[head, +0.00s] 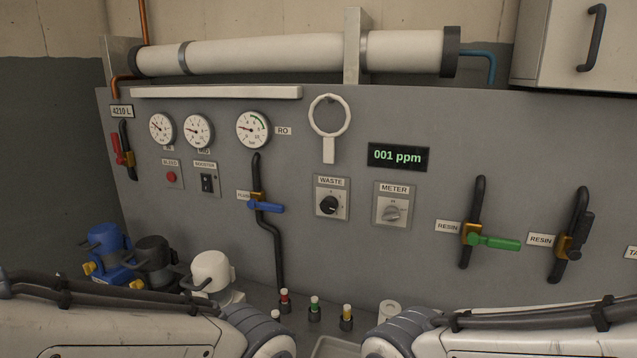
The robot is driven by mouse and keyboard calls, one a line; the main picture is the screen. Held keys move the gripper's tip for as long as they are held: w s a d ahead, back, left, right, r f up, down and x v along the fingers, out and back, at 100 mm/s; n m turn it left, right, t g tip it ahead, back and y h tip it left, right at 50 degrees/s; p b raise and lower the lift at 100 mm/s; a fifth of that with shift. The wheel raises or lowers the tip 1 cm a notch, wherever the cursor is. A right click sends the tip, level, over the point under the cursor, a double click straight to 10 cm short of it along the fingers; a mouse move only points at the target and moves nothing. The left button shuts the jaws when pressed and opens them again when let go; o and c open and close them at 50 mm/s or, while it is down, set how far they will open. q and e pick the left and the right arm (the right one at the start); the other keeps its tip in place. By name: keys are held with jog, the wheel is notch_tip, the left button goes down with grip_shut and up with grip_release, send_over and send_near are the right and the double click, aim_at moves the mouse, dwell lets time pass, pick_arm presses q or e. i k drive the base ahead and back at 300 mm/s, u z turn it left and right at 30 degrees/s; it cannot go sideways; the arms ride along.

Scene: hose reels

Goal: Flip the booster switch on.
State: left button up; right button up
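The booster switch (207,183) is a small black rocker on a light plate under a BOOSTER label, on the left part of the grey panel (330,230). It is below the middle gauge (197,131) and just right of a plate with a red button (171,176). The rocker is too small to tell which way it is set. Parts of both my arms show along the bottom edge, well below the switch. Neither gripper is in view.
A blue-handled valve (266,208) on a black pipe is right of the switch. Blue, black and white canisters (212,271) stand below it at the left. Small colour-capped vials (315,309) stand on the ledge. The panel face around the switch is clear.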

aim_at(206, 187)
jog(key=u, duration=1)
jog(key=i, duration=0.9)
jog(key=z, duration=0.95)
